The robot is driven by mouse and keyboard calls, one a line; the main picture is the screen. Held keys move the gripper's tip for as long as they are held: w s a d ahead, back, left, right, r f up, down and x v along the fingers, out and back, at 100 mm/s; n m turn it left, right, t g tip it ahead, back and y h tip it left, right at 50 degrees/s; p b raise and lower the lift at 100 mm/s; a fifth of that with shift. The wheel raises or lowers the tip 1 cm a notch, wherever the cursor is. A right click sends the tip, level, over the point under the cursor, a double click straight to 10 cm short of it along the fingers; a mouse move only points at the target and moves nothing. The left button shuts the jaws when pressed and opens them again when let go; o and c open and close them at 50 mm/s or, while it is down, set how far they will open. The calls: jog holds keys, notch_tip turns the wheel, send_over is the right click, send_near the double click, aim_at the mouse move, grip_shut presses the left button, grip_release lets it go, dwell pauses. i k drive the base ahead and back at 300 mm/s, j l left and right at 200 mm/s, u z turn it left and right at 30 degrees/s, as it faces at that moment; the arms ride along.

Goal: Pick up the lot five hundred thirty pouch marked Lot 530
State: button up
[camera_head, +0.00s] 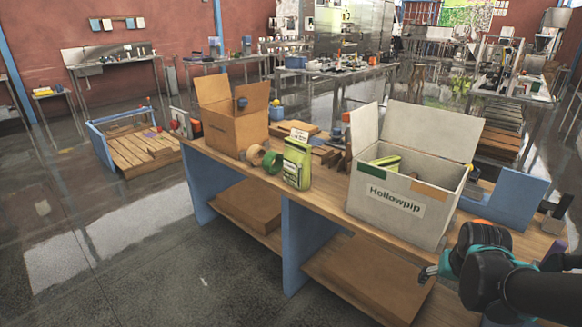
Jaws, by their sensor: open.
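A green pouch (297,168) stands upright on the wooden workbench (325,200), with a white tag at its top. Its print is too small to read, so I cannot tell its lot number. Another green item, seemingly a pouch, (386,162) shows inside the open white box labelled Hollowpip (408,205), mostly hidden by the box walls. My gripper (428,273) is open at the lower right, in front of the bench and below the white box. It is apart from both green items.
An open cardboard box (235,122) stands on the bench's left part. A tan tape roll (256,155) and a green tape roll (272,163) sit beside the standing pouch. A blue bracket-like piece (510,198) is right of the white box. Open floor (150,250) lies to the left.

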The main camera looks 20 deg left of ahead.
aim_at(297, 158)
jog(key=i+j+u, duration=0.15)
jog(key=j, duration=0.3)
jog(key=j+u, duration=0.2)
jog(key=j, duration=0.25)
jog(key=i+j+u, duration=0.15)
jog(key=j, duration=0.25)
